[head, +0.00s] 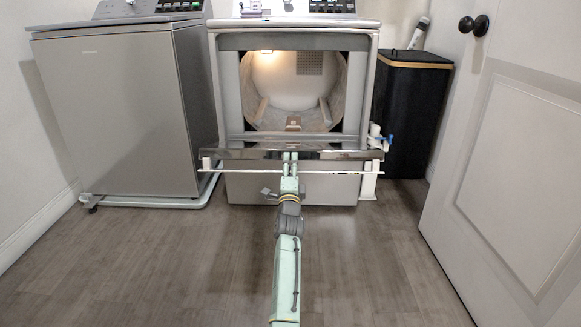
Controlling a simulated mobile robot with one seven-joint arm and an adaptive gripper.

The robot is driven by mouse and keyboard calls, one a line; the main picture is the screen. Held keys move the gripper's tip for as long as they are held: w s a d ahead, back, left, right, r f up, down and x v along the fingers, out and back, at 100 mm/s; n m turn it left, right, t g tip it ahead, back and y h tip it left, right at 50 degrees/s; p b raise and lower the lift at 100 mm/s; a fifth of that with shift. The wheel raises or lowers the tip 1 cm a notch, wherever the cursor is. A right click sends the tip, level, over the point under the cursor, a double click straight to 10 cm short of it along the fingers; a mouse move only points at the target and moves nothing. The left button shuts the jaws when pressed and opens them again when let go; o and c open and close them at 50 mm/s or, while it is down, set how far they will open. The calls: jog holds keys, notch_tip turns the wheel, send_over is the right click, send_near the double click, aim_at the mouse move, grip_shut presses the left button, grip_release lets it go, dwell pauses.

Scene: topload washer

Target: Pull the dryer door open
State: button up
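The dryer (218,110) stands at the back centre, with its lit drum (297,85) visible through the front opening. The dryer door (235,154) is hinged low and folded down, standing out toward me roughly level below the opening. A thin white bar (335,172) runs across the door's near edge, with white brackets at both ends. My gripper (290,158) is at the middle of this edge, overlapping the bar and door in the picture. The fingers look close together, but whether they are shut on anything cannot be made out.
A grey topload washer (120,110) stands left of the dryer on a pale base. A black hamper (410,115) stands to the right, with small bottles beside the dryer. A white room door (515,170) with a black knob is at the right. The wooden floor in front is clear.

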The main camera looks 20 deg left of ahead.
notch_tip(320, 180, up, 10)
jog(key=shift+r, duration=0.15)
dwell(0.5)
